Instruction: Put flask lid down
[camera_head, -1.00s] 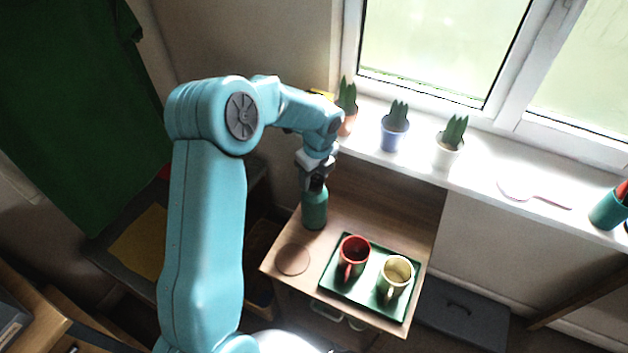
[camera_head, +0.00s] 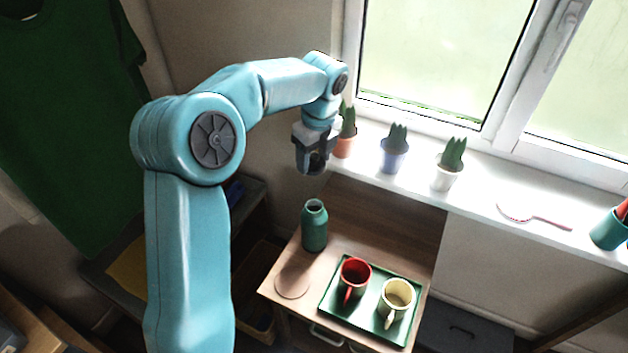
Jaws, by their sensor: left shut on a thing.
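The green flask (camera_head: 314,226) stands upright on the wooden cabinet top, and its round mouth is open. My left gripper (camera_head: 311,168) is above the flask, clear of it, with its fingers pointing down. It is shut on the flask lid, a small dark piece between the fingers that is mostly hidden by them. A round brown coaster (camera_head: 292,283) lies flat on the cabinet top in front of the flask. My right gripper is not in view.
A green tray (camera_head: 340,313) holds a red mug (camera_head: 354,277) and a cream mug (camera_head: 396,297), right of the coaster. Potted cacti (camera_head: 395,152) line the windowsill (camera_head: 480,200) behind. The wooden cabinet top (camera_head: 385,228) is bare behind the tray.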

